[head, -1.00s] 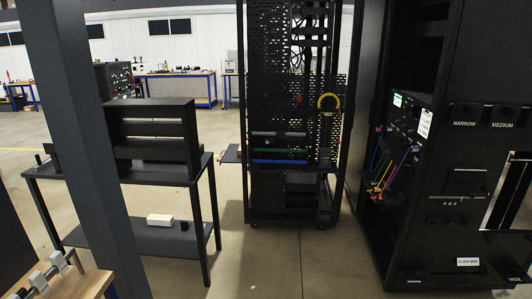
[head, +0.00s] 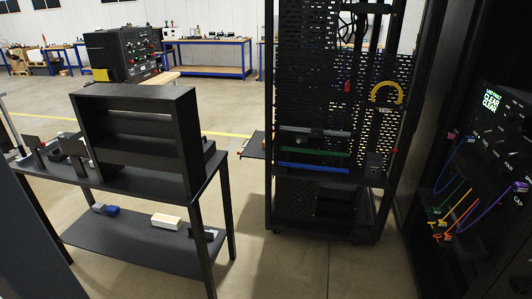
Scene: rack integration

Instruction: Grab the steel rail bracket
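A grey, steel-looking bar (head: 315,131) lies across the black perforated rack (head: 290,80) in the middle of the head view. It is the top one of three bars, and a small dark block sits near its middle. I cannot tell for sure that this bar is the steel rail bracket. A green bar (head: 312,151) and a blue bar (head: 312,168) lie below it. Neither of my grippers shows in the head view.
A black table (head: 130,180) with a black shelf unit (head: 140,98) stands at the left. A white box (head: 166,221) lies on its lower shelf. A dark cabinet with coloured cables (head: 455,210) stands at the right. Open floor (head: 300,265) lies in front of the rack.

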